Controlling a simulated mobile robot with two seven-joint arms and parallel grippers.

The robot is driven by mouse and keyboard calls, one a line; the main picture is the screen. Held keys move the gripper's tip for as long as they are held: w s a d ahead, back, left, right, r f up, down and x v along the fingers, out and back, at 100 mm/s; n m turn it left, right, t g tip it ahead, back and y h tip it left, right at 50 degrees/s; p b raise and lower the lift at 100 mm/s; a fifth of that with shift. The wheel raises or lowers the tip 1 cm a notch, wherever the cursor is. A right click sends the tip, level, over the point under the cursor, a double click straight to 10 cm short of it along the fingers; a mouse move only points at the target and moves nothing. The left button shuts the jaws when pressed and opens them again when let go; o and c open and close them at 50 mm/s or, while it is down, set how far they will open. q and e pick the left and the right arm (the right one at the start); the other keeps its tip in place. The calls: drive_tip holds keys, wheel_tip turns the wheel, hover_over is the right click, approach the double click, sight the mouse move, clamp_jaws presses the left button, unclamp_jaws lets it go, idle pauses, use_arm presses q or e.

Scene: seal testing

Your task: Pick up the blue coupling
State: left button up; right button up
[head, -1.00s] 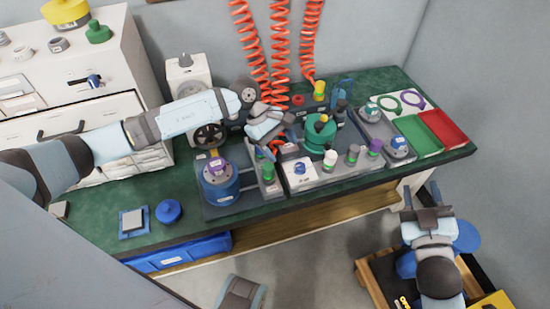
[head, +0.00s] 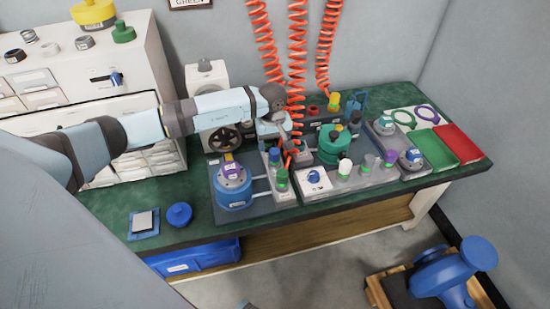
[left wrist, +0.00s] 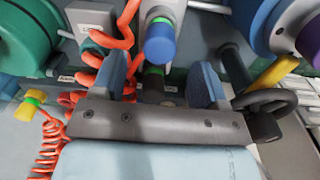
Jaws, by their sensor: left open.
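The blue coupling (head: 274,155) is a small blue cylinder near a green one (head: 282,178) on the grey block beside the blue round housing (head: 233,187). In the left wrist view the blue coupling (left wrist: 160,45) shows as a blue cap with a green band, beyond my fingers and roughly centred between them. My left gripper (head: 290,143) is open near the coupling, just behind and right of it. Its two blue-grey fingers (left wrist: 160,72) are apart in the left wrist view, with no object visibly clamped. My right gripper is out of view.
Orange coiled hoses (head: 296,75) hang close to my left gripper. A black handwheel (head: 223,138) stands left of it, and a green round housing (head: 335,146) right of it. The bench front left, around a blue knob (head: 180,214), has free room. A blue valve (head: 450,270) sits on a pallet.

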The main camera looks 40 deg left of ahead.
sight(274, 151)
use_arm(q)
wheel_tip(274, 151, down, 6)
drive_tip(key=shift+d+b, duration=0.1)
drive_tip(key=shift+b, duration=0.35)
drive_tip(key=c, duration=1)
drive_tip(key=shift+r, duration=0.15)
drive_tip(key=shift+c, duration=0.2)
